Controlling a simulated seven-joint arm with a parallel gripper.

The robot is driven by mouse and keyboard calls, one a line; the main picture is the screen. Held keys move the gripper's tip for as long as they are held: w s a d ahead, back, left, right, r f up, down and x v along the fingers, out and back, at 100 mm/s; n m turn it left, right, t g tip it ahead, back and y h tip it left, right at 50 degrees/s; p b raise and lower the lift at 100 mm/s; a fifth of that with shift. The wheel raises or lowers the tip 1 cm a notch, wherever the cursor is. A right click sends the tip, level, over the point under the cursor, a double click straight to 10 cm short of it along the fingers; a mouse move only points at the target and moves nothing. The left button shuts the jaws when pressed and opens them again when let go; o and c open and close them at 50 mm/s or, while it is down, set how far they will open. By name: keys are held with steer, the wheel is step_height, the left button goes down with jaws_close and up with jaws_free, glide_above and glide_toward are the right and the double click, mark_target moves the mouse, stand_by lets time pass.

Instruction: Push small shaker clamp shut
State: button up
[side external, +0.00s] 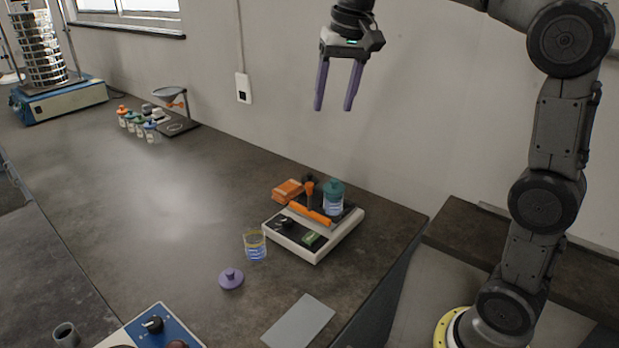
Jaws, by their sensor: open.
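The small shaker (296,243) is a low white box with a dark top, standing near the right end of the bench. A jar with a teal lid (333,199) stands upright on it. An orange bar (309,214), which looks like the clamp, lies across the top beside the jar. An orange upright piece with a dark knob (310,188) stands behind the bar. I cannot tell how far the clamp is open. My gripper (333,106) is open and empty, pointing down, well above the shaker and touching nothing.
An orange block (287,191) sits behind the shaker. A beaker (255,244), a purple lid (231,278) and a grey plate (298,321) lie in front. A blue-panelled device (152,327) is at the bottom edge. A sieve stack (38,48) and small bottles (138,123) are far left. Mid-bench is clear.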

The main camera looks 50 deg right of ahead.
steer(key=w+d+f+m+g, duration=0.1)
steer(key=w+d+f, duration=0.35)
steer(key=w, duration=0.45)
steer(key=g, duration=0.1)
glide_above(310, 184)
step_height(310, 184, down, 7)
steer(key=shift+m, duration=0.3)
step_height(310, 184, down, 14)
steer(key=shift+r, duration=0.2)
jaws_close()
stand_by(0.5)
